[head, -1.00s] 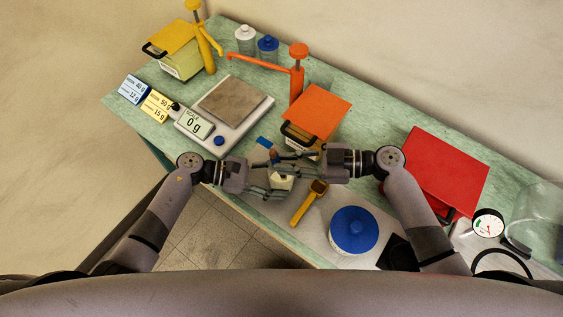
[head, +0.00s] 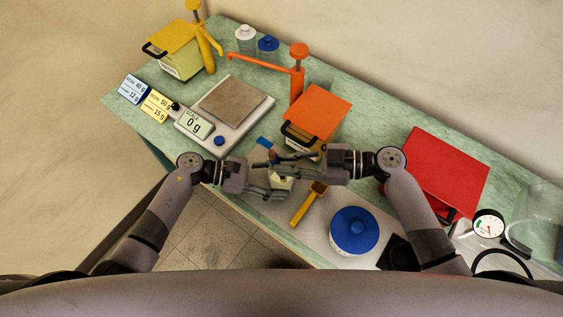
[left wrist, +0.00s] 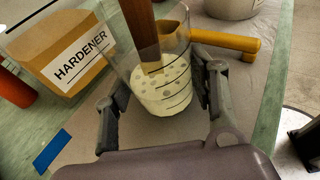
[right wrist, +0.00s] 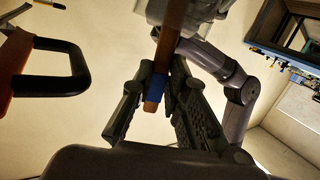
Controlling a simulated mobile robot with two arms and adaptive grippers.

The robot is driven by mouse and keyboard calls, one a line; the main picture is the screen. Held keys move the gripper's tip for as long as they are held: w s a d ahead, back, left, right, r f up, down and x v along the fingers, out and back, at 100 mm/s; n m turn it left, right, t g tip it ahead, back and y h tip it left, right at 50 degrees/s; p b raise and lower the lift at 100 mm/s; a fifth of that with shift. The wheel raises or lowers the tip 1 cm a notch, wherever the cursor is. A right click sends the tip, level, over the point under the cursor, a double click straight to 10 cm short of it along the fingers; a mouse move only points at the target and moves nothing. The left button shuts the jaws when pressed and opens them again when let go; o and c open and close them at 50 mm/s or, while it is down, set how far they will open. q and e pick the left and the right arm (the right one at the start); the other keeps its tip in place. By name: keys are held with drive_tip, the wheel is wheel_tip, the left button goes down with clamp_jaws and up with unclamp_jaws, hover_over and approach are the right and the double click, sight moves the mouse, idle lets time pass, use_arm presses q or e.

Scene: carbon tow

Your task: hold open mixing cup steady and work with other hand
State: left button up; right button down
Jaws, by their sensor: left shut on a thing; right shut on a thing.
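The clear mixing cup (left wrist: 176,97) holds a pale cream liquid with grey spots, and its mouth is open. My left gripper (head: 284,186) is shut around the cup's sides, one finger on each side in the left wrist view. A brown wooden stick (left wrist: 142,28) reaches down into the cup, its lower end at the liquid. My right gripper (head: 277,162) is above the cup, shut on this stick near a blue band (right wrist: 156,88), as the right wrist view shows. In the head view, the fingers hide most of the cup (head: 281,183).
A yellow-handled tool (head: 304,209) lies right of the cup. A blue-lidded tub (head: 354,230) stands near the front edge. An orange-topped hardener container (head: 318,111) stands behind my grippers. The scale (head: 230,117) reads 0 g.

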wheel_tip(320, 180, up, 8)
drive_tip(key=a, duration=0.1)
drive_tip(key=shift+s+a+f, duration=0.2)
drive_tip(key=shift+s, duration=0.1)
idle(0.4)
idle(0.4)
drive_tip(key=shift+r, duration=2.5)
drive_tip(key=shift+r, duration=0.1)
wheel_tip(320, 180, up, 10)
drive_tip(key=shift+d, duration=0.1)
